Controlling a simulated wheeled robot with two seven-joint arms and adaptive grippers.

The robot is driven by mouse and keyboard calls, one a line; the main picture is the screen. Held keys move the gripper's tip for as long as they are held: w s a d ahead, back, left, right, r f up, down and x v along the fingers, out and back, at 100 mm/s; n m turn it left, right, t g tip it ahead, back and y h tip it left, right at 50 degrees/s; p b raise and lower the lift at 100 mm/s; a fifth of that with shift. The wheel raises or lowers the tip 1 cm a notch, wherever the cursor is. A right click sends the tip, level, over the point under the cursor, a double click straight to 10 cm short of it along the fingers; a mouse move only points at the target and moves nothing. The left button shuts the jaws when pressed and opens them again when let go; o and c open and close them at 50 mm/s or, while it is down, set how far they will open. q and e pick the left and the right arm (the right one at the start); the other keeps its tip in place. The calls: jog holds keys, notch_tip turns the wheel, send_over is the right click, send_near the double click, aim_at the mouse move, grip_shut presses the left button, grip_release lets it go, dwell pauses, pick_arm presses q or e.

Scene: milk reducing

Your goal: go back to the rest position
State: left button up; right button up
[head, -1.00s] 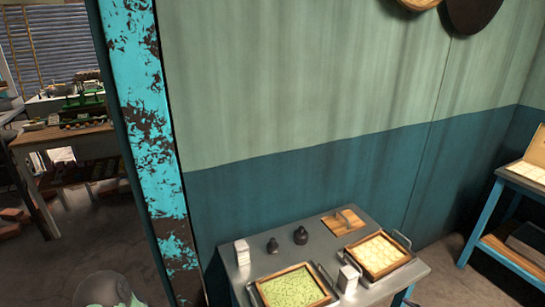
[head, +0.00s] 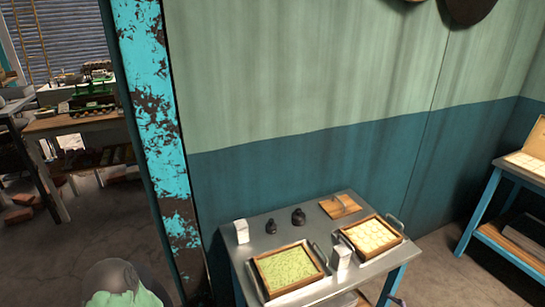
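Neither of my grippers shows clearly in the head view. A grey metal table (head: 262,232) stands against the wall at the lower middle. On it are a wooden-framed tray of green pieces (head: 290,268) and a wooden-framed tray of pale yellow pieces (head: 371,235). A white carton (head: 341,258) stands between the trays, and another white carton (head: 241,231) stands at the table's left. Two small dark bottles or weights (head: 298,217) and a wooden board (head: 340,206) are at the back.
A turquoise, rust-marked post (head: 150,110) edges a doorway on the left. Beyond it is a cluttered wooden table (head: 75,122). A rounded translucent grey shape with pale green (head: 120,290) is at the lower left. A blue-framed stand (head: 485,205) is on the right. Floor between the tables is clear.

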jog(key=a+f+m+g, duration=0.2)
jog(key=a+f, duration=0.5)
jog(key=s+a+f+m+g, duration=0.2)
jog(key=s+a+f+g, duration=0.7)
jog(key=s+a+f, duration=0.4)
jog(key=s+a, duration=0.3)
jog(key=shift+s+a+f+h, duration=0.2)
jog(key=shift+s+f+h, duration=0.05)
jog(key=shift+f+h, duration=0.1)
